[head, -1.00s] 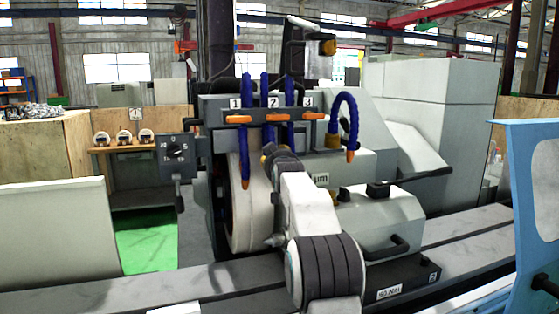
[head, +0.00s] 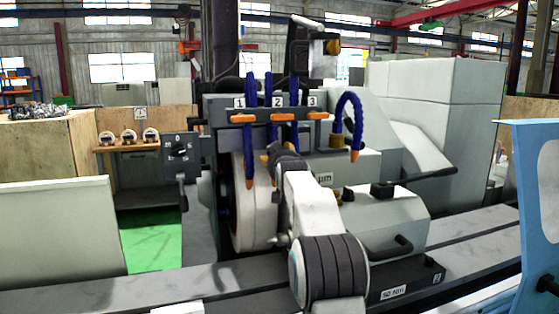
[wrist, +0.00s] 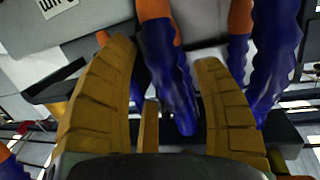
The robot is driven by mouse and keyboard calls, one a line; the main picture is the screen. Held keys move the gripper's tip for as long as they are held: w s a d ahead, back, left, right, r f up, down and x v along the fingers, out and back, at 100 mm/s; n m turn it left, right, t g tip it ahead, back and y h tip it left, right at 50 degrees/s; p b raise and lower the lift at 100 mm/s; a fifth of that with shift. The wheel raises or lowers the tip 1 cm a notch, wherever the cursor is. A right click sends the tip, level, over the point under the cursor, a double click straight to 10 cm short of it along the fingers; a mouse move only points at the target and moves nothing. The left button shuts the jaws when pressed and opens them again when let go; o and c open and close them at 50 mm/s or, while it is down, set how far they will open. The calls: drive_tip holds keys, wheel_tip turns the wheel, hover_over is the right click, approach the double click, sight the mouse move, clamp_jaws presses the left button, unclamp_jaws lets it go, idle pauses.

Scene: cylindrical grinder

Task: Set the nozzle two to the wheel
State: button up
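The nozzle panel has labels 1, 2 and 3 over orange levers. In the wrist view a blue hose (wrist: 168,75) with an orange end, seemingly nozzle two, lies between my gripper's fingers. My gripper (head: 274,152) is raised at the panel's middle. Its yellow fingers (wrist: 165,95) stand apart, with gaps beside the hose. The pale grinding wheel (head: 247,218) stands below the panel, partly hidden by my arm.
Nozzle one (head: 249,155) hangs straight down left of my gripper, in front of the wheel. A dial box (head: 179,151) with a lever is at the left. A pale machine block (head: 385,220) stands right of my arm.

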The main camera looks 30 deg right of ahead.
drive_tip(key=shift+s+a, duration=0.1)
drive_tip(key=v, duration=1.1)
drive_tip(key=shift+s, duration=0.35)
drive_tip(key=shift+a, duration=0.15)
idle(0.5)
drive_tip(key=s+a+f+n+g+y+p, duration=0.1)
drive_tip(key=s+a+f+n+g+y, duration=0.3)
drive_tip(key=s+a+f, duration=1.05)
drive_tip(key=s+a+f+g+y, duration=0.1)
drive_tip(key=s+a+f+g, duration=0.1)
drive_tip(key=s, duration=0.4)
drive_tip(key=s+a+f+g+y, duration=0.1)
drive_tip(key=s+a+f+g, duration=0.2)
drive_tip(key=s, duration=0.4)
drive_tip(key=s+a+f+n+g+y+p, duration=0.1)
drive_tip(key=s+a+f+g, duration=0.1)
drive_tip(key=s+a+f, duration=0.3)
drive_tip(key=shift+s+f+g, duration=0.3)
drive_tip(key=shift+s+f, duration=0.3)
drive_tip(key=shift+s, duration=0.55)
